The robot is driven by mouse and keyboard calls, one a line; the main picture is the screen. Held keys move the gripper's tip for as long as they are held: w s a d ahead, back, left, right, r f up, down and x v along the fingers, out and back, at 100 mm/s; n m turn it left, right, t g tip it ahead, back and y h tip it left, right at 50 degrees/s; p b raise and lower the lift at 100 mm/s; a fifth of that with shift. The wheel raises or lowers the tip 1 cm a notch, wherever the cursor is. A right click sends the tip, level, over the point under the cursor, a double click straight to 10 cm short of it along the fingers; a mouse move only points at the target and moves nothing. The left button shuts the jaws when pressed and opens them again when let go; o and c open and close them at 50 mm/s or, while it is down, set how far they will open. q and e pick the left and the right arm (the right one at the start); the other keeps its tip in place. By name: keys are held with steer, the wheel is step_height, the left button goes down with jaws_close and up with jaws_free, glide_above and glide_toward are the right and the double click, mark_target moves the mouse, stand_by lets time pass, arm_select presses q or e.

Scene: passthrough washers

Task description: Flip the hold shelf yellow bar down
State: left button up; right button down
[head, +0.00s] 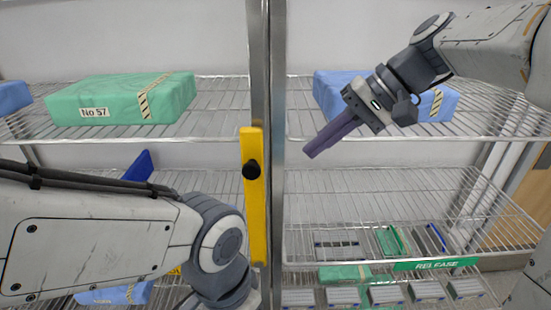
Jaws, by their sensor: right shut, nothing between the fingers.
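The yellow bar (256,222) stands upright along the metal post between the left and right shelf units. A round black knob (251,170) sits on its upper part. My right gripper (314,150) is shut and empty. In the picture it is to the right of the bar's top, apart from it, and points down and left in front of the right shelves. My left arm (100,235) comes in from the left below the bar's top. Its wrist is at the bottom, left of the bar's lower end, and its fingers are out of the frame. No hold label is readable.
A green wrapped pack (120,100) marked "No 57" lies on the upper left shelf. A blue pack (437,104) lies behind my right gripper. A green "RELEASE" sign (436,264) is on a lower right shelf with several trays. The middle right wire shelf is largely clear.

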steer(key=shift+w+a+f+p, duration=0.2)
steer(key=shift+a+f+p, duration=0.45)
steer(key=shift+a, duration=0.6)
steer(key=shift+w+a+f+p, duration=0.15)
steer(key=shift+a+f+p, duration=0.2)
steer(key=shift+a+f, duration=0.7)
steer(key=shift+w+a+f+p, duration=0.2)
steer(key=shift+a+f+p, duration=0.35)
steer(key=shift+a, duration=0.85)
